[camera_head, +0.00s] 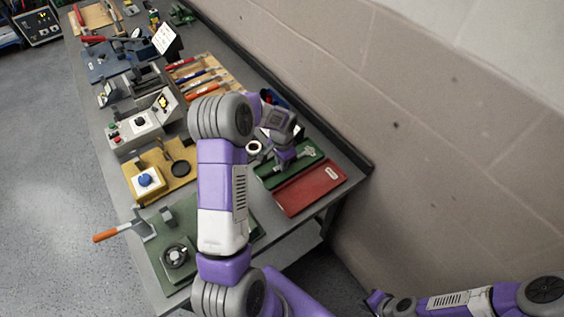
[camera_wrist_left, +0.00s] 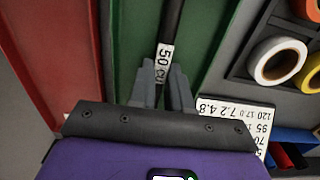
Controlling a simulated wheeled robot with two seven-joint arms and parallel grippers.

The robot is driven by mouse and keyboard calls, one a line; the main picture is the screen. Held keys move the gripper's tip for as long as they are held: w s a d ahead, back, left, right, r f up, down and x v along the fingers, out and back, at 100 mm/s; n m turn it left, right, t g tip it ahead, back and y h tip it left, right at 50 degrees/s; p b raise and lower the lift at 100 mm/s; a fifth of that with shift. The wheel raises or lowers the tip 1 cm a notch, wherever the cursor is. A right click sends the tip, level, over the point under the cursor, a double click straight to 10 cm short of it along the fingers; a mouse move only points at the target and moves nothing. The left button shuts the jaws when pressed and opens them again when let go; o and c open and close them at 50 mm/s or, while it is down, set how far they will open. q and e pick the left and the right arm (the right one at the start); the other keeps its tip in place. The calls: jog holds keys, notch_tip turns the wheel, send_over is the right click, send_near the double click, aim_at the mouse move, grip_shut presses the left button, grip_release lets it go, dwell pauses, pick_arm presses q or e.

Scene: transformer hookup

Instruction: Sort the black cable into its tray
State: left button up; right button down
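The black cable (camera_wrist_left: 171,20) has a white "50 cu" label and runs away from my left gripper over the green tray (camera_wrist_left: 128,50). My left gripper (camera_wrist_left: 164,75) has its fingers on both sides of the cable at the label, close against it. In the head view, my left gripper (camera_head: 283,160) is low over the green tray (camera_head: 265,178); the cable is hard to make out there. Whether the cable touches the tray floor cannot be told. My right gripper (camera_head: 375,299) is at the bottom, away from the bench, its fingers too small to read.
A red tray (camera_head: 310,188) lies beside the green one, near the bench end. Tape rolls (camera_wrist_left: 278,60) sit in a grey holder on the other side, with a printed number card (camera_wrist_left: 235,118). The wall is close behind the bench. My left arm hides part of the bench.

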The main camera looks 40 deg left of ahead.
pick_arm(q)
jog(key=o, duration=0.4)
jog(key=shift+o, duration=0.2)
jog(key=shift+r, duration=0.1)
jog(key=shift+r+p, duration=2.4)
jog(key=shift+r, duration=1)
